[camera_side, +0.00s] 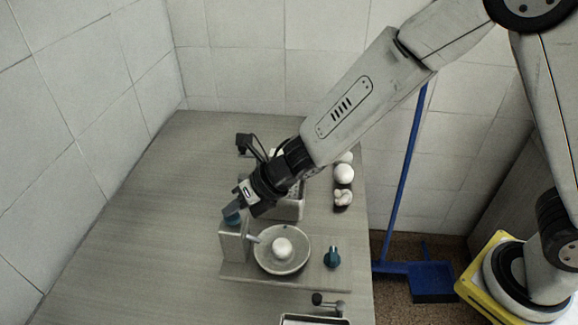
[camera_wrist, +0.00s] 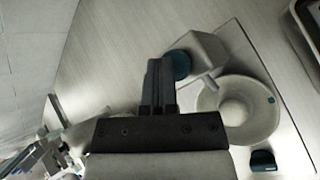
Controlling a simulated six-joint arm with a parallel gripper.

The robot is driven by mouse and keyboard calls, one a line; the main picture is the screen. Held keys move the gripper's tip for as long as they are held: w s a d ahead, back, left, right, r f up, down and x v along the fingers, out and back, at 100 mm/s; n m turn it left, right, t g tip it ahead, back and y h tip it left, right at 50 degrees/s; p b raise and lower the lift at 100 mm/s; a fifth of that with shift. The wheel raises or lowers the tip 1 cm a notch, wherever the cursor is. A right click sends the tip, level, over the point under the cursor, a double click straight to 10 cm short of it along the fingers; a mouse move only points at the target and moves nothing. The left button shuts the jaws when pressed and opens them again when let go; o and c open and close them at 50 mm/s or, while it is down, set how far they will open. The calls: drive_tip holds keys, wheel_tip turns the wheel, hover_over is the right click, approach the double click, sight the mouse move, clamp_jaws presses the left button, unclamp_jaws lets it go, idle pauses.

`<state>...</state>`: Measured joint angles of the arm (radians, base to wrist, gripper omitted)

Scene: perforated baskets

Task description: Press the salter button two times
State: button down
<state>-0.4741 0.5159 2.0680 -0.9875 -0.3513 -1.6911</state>
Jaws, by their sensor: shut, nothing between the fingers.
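The salter is a pale grey box (camera_side: 234,246) with a round teal button (camera_side: 232,217) on top, standing at the left of a grey board. In the wrist view its box (camera_wrist: 208,50) and teal button (camera_wrist: 181,65) show just right of my fingertips. My gripper (camera_side: 236,207) is shut and empty, pointing down at the button. In the side view it covers part of the button. In the wrist view my gripper (camera_wrist: 157,64) partly overlaps the button's left edge. I cannot tell whether the fingertips touch it.
A shallow grey bowl (camera_side: 262,262) with a white ball (camera_side: 282,249) stands right of the salter, under its spout. A teal knob (camera_side: 332,258) is at the board's right. A perforated basket (camera_side: 291,208) and white round items (camera_side: 344,174) lie behind. The table's left is clear.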

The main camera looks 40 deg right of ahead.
sight(240, 215)
drive_tip(key=shift+r, duration=0.9)
drive_tip(key=shift+r, duration=0.1)
drive_tip(key=shift+r, duration=2.45)
drive_tip(key=s+d+f+m+t+h, duration=0.15)
drive_tip(key=d+m+h, duration=0.45)
drive_tip(key=d+m, duration=1.25)
drive_tip(key=s+d+f+m+g, duration=0.2)
drive_tip(key=s+d+m, duration=0.2)
drive_tip(key=m, duration=0.5)
drive_tip(key=s+d+f+m+g+h, duration=0.1)
drive_tip(key=s+d+f+m+g, duration=0.1)
drive_tip(key=s+d+m, duration=0.3)
drive_tip(key=s+m, duration=0.4)
drive_tip(key=shift+f+m+g, duration=0.15)
drive_tip(key=shift+m+g, duration=0.2)
